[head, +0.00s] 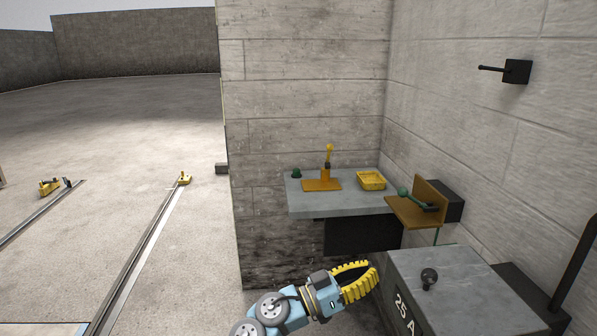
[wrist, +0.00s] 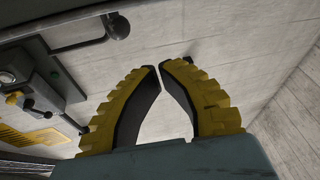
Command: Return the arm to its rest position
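My gripper (head: 371,267) is low in the middle of the head view, left of the grey "25 A" box and in front of the shelf. Its two yellow ribbed fingers curve toward each other. In the wrist view the tips of my gripper (wrist: 159,67) come together, with only a thin gap or contact between them. Nothing is held, and bare wall shows in the opening behind the tips. The arm is blue-grey and enters from the bottom of the head view. No marked rest position is visible.
A grey shelf (head: 340,201) carries an orange stand (head: 322,184) and a yellow tray (head: 371,181). A brown bracket with a green-knobbed lever (head: 416,200) juts out beside it. The grey box (head: 450,280) has a black knob (head: 429,278). The floor (head: 120,140) at left is open, with rails.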

